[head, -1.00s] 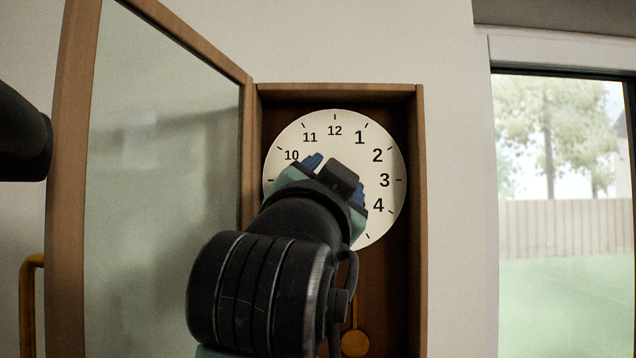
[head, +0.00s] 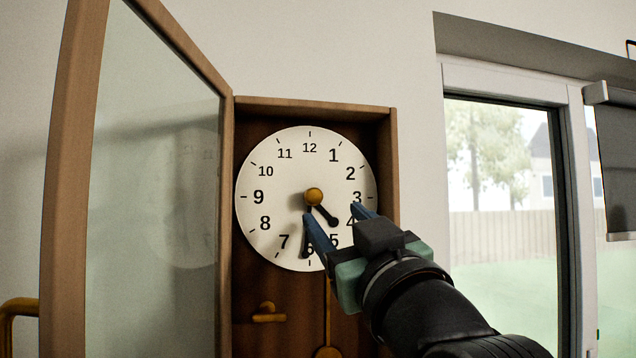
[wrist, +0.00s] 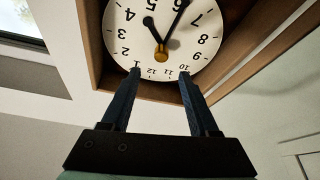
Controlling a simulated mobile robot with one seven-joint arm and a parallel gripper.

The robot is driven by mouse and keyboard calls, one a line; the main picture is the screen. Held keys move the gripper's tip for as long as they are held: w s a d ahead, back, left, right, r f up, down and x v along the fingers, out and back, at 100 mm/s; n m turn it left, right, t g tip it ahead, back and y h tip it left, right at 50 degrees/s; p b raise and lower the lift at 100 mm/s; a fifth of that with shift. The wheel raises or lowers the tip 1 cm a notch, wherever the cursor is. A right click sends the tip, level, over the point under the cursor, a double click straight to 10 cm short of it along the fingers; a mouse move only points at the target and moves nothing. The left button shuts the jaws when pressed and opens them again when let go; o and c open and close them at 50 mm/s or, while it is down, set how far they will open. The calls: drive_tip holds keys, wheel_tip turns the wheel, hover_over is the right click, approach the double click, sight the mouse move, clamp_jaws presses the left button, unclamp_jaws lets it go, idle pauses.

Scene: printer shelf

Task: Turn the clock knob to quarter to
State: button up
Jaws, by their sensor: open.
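A round white clock face (head: 275,225) with black numbers sits in an open wooden case. The brass clock knob (head: 314,196) is at its centre; it also shows in the wrist view (wrist: 161,56), where the face is upside down. The short black hand (head: 328,216) points between 4 and 5. The long black hand (head: 305,249) points near 6. My gripper (head: 333,213) is open and empty, reaching in from the lower right with its blue fingers over the lower right of the face. In the wrist view its fingertips (wrist: 158,72) are spread, with the knob beyond them.
The glass door (head: 150,200) of the case (head: 391,160) stands open on the left. A brass catch (head: 268,316) and pendulum bob (head: 327,351) are below the face. A window (head: 505,200) is to the right.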

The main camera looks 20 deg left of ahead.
sight(315, 195)
drive_tip(key=p+x, duration=0.4)
drive_tip(key=x, duration=0.4)
drive_tip(key=shift+s+r, duration=0.15)
drive_tip(key=shift+s, duration=0.05)
drive_tip(key=shift+p+x, duration=0.6)
drive_tip(key=shift+x, duration=0.2)
drive_tip(key=shift+f, duration=0.2)
clamp_jaws()
